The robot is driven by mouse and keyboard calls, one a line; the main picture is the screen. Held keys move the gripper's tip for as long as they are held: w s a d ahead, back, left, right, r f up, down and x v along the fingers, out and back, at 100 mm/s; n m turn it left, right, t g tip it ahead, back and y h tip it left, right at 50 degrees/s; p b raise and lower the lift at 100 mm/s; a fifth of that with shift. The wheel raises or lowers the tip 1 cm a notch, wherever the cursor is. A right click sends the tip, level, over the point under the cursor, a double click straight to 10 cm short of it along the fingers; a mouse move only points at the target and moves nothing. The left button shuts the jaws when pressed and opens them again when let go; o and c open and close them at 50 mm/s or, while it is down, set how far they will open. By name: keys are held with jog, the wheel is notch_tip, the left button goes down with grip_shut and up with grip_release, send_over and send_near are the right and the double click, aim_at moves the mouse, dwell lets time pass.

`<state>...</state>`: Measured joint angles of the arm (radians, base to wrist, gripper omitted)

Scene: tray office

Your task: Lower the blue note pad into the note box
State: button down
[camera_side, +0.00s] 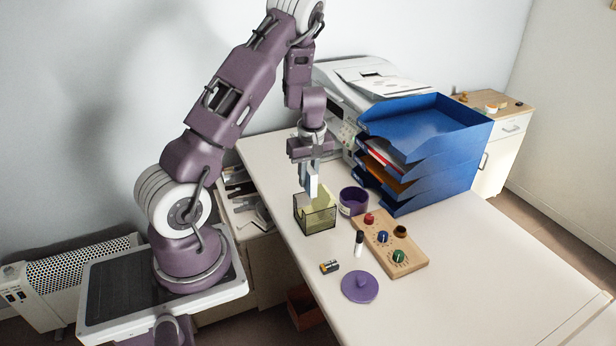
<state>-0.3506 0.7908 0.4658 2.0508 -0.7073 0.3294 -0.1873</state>
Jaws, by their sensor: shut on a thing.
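The note box (322,227) is a small dark-edged, see-through box near the table's left edge. Pale yellow notes show inside it and stick up above its rim. My gripper (310,170) points down just above the box, shut on the blue note pad (312,187). The pad is small in the view, pale blue-white, and hangs upright. Its lower end is at about the box's rim height or over its back part; I cannot tell whether it is inside or touching the notes.
A purple round container (353,201) stands close right of the box. Blue stacked trays (455,165) and a white printer (365,78) stand behind.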

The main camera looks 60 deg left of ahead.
aim_at(308, 192)
jog(key=shift+f, duration=2.65)
jog(key=c, duration=1.3)
grip_release()
jog(key=shift+o, duration=0.2)
